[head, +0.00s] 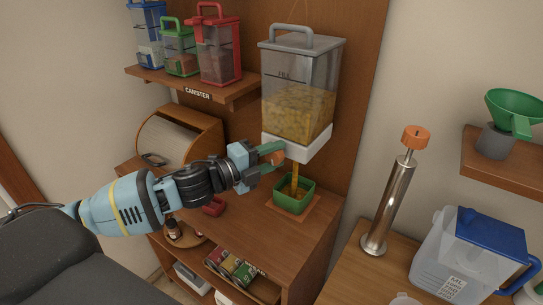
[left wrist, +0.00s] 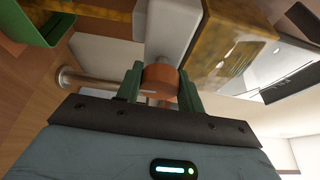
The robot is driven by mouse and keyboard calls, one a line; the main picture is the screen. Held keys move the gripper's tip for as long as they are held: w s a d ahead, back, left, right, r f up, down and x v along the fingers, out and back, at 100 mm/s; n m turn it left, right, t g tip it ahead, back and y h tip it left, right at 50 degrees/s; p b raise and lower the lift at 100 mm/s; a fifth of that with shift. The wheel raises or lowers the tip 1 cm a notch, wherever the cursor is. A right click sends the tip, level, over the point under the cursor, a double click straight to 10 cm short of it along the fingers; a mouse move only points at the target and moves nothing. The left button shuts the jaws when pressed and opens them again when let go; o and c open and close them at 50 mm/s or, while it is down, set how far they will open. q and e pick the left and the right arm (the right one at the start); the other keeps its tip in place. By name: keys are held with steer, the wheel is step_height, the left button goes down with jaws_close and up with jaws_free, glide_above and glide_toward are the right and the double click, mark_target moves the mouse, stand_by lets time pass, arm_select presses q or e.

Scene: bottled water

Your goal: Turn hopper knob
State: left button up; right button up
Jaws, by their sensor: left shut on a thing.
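The hopper (head: 300,75) is a clear wall-mounted container with a grey lid, partly filled with yellow bits, above a white base (head: 300,140). A yellow-orange stream (head: 295,180) runs from its underside into a green box (head: 278,193) below. My left gripper (head: 272,154) reaches in from the left at the base's front. In the left wrist view, its green fingers (left wrist: 161,90) are shut on the orange-brown hopper knob (left wrist: 159,78), one on each side. The hopper (left wrist: 225,40) shows at the upper right there. My right gripper is not in view.
A canister shelf (head: 190,84) holds several lidded canisters at the upper left. A roll-top bread box (head: 180,138) stands on the cabinet behind my left arm. At right are a metal cylinder with an orange top (head: 390,205), a blue-lidded jug (head: 470,250) and a green funnel (head: 515,105).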

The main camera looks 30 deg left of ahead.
mark_target(270, 158)
arm_select(q)
steer(key=shift+m, duration=0.5)
steer(key=shift+g, duration=0.3)
steer(key=o, duration=1)
steer(key=shift+v, duration=3.85)
